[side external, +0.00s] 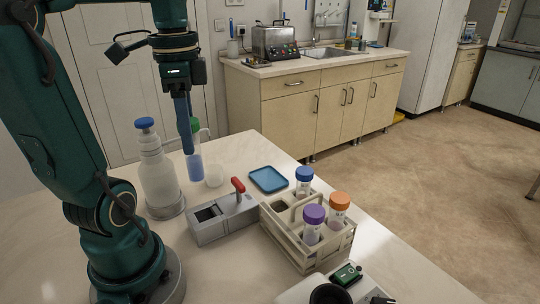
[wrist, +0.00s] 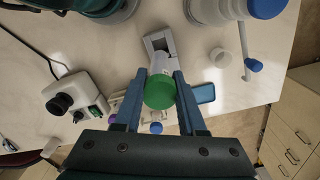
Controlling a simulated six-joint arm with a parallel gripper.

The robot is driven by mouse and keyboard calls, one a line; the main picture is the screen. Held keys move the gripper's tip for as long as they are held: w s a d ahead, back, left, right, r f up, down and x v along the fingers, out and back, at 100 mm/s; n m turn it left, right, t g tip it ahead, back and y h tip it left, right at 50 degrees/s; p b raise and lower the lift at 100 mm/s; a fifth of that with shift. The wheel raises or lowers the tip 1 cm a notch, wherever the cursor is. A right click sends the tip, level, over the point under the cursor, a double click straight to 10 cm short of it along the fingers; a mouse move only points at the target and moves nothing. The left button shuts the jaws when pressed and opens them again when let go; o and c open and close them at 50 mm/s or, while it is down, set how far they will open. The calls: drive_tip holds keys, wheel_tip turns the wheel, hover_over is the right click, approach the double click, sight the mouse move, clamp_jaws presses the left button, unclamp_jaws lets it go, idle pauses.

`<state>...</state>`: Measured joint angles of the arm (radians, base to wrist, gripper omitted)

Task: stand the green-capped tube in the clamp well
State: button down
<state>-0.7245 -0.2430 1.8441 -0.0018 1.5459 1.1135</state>
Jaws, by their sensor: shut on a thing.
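My gripper (wrist: 157,90) is shut on the green-capped tube, gripping it near its green cap (wrist: 160,92). In the side view the tube (side external: 195,167) hangs upright below the fingers, with blue contents in its lower part. The grey clamp block (side external: 224,219) with a red lever (side external: 238,186) stands on the table, to the right of and nearer the camera than the tube. Its dark opening shows on top. In the wrist view the clamp block (wrist: 160,43) lies just beyond the cap, partly hidden by the tube.
A beige rack (side external: 292,251) holds blue-, orange- and purple-capped tubes right of the clamp. A blue tray (side external: 268,179) lies behind. A blue-capped bottle (side external: 158,172) stands left, and a small white cup (side external: 214,175) beside the held tube. A dark-topped instrument (side external: 330,292) is at the front.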

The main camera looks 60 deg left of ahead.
wheel_tip(320, 180, down, 13)
drive_tip(key=shift+r, duration=0.2)
idle(0.3)
drive_tip(key=shift+f, duration=0.1)
drive_tip(key=shift+c, duration=2.4)
unclamp_jaws()
wheel_tip(320, 180, up, 12)
drive_tip(key=shift+w+d, duration=0.1)
drive_tip(key=shift+d, duration=0.05)
drive_tip(key=d+f+n+t, duration=0.4)
drive_tip(key=d+t, duration=0.1)
drive_tip(key=d, duration=0.6)
drive_tip(key=shift+w+d+t, duration=0.2)
drive_tip(key=shift+w+t, duration=0.1)
drive_tip(key=shift+w, duration=0.1)
